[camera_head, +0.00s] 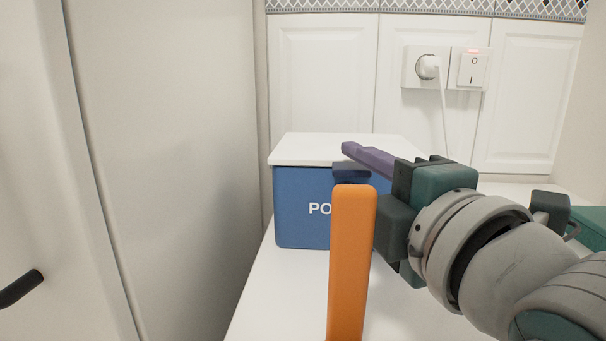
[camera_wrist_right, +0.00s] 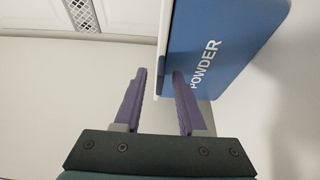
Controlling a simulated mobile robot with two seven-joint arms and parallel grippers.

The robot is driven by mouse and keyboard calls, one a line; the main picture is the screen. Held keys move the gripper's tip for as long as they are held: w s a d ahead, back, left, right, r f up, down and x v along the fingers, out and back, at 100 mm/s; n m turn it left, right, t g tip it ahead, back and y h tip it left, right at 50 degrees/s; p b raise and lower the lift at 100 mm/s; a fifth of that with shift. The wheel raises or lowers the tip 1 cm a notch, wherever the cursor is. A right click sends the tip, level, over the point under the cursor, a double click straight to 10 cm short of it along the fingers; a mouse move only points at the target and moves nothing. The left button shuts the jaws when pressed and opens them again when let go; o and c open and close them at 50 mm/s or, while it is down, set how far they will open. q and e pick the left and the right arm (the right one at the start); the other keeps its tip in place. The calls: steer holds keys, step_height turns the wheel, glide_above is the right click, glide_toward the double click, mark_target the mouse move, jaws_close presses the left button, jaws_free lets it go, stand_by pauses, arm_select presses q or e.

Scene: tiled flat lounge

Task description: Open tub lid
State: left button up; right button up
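The tub (camera_head: 300,205) is a blue box with white lettering, standing on the white counter. Its white lid (camera_head: 330,148) lies flat and closed on top. In the right wrist view the tub (camera_wrist_right: 235,45) reads POWDER, and the lid's edge (camera_wrist_right: 163,40) is seen side-on. My right gripper (camera_head: 350,160) has purple fingers apart at the lid's front edge, one above the lid and one in front of the tub below it. In the wrist view the gripper (camera_wrist_right: 159,74) straddles the edge; contact cannot be told. My left gripper is not in view.
An upright orange bar (camera_head: 350,265) stands in front of the tub, hiding part of it. A tall pale panel (camera_head: 165,170) rises on the left. White panels with a socket (camera_head: 427,67) and plugged cable are behind.

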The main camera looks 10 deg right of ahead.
steer(key=shift+c, duration=0.3)
jaws_close()
stand_by(1.1)
